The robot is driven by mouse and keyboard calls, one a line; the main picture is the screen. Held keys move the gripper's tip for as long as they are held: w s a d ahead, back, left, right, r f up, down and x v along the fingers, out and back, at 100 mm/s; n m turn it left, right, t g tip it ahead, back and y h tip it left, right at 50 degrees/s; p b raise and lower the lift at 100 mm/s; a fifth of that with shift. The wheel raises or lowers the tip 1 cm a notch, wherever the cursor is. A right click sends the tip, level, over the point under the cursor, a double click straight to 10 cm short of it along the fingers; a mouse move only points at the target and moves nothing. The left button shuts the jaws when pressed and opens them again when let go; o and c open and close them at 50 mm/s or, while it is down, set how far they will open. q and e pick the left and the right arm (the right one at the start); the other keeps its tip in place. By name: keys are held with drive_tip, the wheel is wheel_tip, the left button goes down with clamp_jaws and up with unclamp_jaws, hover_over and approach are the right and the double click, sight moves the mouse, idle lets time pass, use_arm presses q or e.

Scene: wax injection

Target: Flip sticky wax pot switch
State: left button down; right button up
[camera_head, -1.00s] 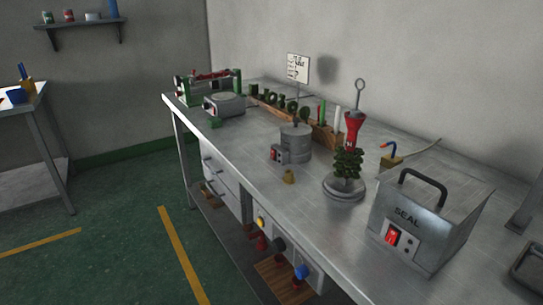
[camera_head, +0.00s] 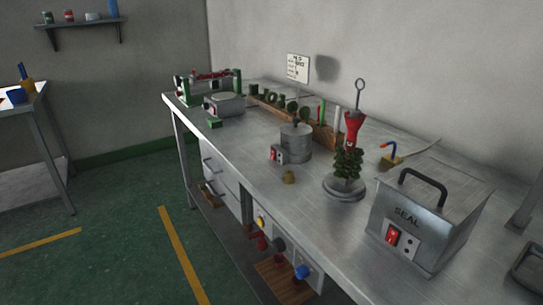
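A grey cylindrical pot (camera_head: 296,142) with a lid stands mid-bench and appears to be the sticky wax pot. A small control box with a red switch (camera_head: 275,154) is on its front left side. The switch position is too small to tell. A sealing box (camera_head: 420,222) marked SEAL, with a black handle and its own red switch (camera_head: 393,236), stands at the near right. Neither of my grippers is in view.
The metal bench (camera_head: 240,153) runs along the wall. A scale-like device (camera_head: 224,104) sits farther left. The floor at left is clear.

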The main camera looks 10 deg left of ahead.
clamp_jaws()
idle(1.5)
